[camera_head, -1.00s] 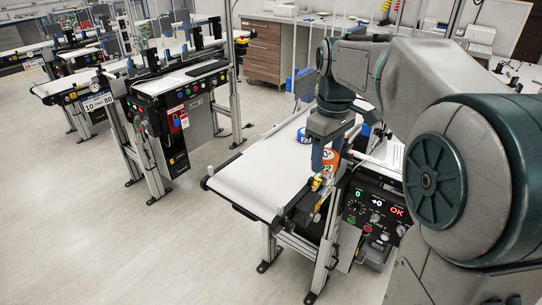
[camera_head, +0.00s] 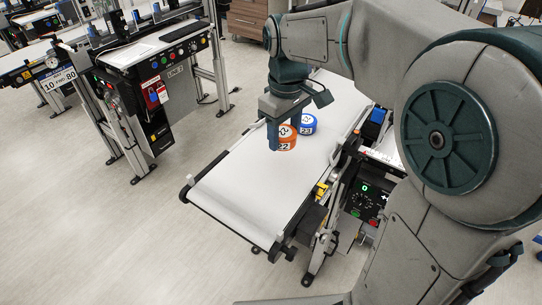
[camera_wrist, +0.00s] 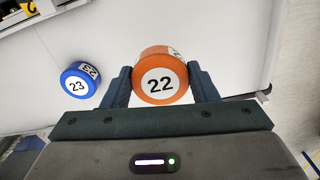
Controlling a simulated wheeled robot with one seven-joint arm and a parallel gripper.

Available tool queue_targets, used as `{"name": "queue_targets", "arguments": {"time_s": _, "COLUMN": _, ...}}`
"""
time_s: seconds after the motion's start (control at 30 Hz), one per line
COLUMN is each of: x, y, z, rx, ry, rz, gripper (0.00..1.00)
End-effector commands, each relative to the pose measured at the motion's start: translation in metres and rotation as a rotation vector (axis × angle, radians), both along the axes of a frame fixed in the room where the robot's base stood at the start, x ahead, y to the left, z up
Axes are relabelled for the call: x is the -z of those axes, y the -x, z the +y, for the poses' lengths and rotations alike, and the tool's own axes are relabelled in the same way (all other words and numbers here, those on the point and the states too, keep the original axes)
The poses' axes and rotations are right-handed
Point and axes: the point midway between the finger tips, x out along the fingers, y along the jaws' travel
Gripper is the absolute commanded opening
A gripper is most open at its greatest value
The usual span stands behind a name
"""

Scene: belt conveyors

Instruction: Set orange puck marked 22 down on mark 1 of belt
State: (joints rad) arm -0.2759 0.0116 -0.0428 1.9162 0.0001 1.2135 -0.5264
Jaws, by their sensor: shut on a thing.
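The orange puck marked 22 (camera_head: 286,143) is over the white belt (camera_head: 252,185) in the head view. My gripper (camera_head: 273,138) is shut on it from above. In the wrist view the orange puck (camera_wrist: 160,84) sits between the two fingers of my gripper (camera_wrist: 160,86), its 22 label facing the camera. I cannot tell whether the puck touches the belt or hangs just above it. A blue puck marked 23 (camera_head: 308,124) stands on the belt right beside the orange one, farther back. It also shows at the left in the wrist view (camera_wrist: 80,80). No belt mark is visible.
The near part of the belt is bare. A control panel (camera_head: 366,200) and a yellow-topped sensor (camera_head: 321,190) stand along the belt's right side. Another conveyor unit (camera_head: 150,80) is at the left, with open floor between.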

Motion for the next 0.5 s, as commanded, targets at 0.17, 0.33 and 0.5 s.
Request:
{"name": "queue_targets", "arguments": {"time_s": 0.17, "x": 0.019, "y": 0.015, "z": 0.026, "rx": 0.002, "ry": 0.001, "rz": 0.001, "gripper": 0.30}}
{"name": "queue_targets", "arguments": {"time_s": 0.33, "x": 0.027, "y": 0.019, "z": 0.034, "rx": 0.007, "ry": 0.001, "rz": 0.001, "gripper": 0.30}}
{"name": "queue_targets", "arguments": {"time_s": 0.5, "x": 0.052, "y": 0.019, "z": 0.034, "rx": 0.009, "ry": 0.001, "rz": 0.004, "gripper": 0.30}}
